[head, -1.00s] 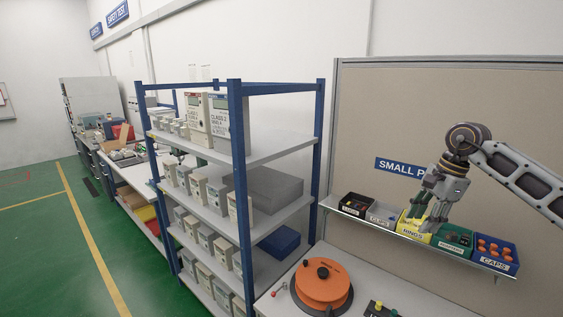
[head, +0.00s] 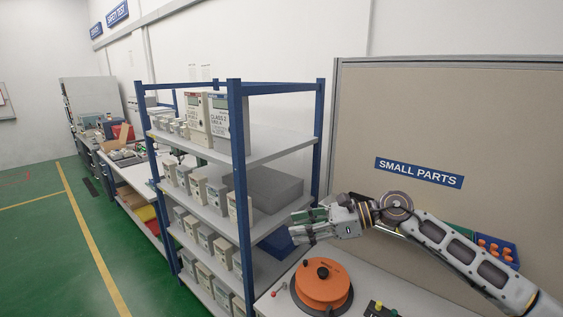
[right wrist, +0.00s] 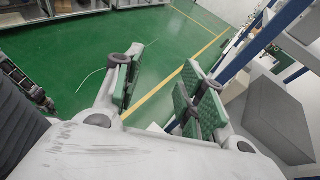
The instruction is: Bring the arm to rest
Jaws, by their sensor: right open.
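My right arm comes in from the right in the head view. My right gripper (head: 306,226) points left, beside the right-hand post of the blue shelf and above the bench. Its fingers are apart with nothing between them. In the right wrist view, the two green-padded fingers of my right gripper (right wrist: 154,92) are spread, with green floor visible between them. My left gripper is in neither view.
The blue-framed shelf (head: 284,148) holds meters and a grey box (head: 275,188). An orange reel (head: 322,285) stands on the white bench. The parts bins on the ledge are mostly behind my arm; the orange caps bin (head: 497,250) shows. Green floor lies open at left.

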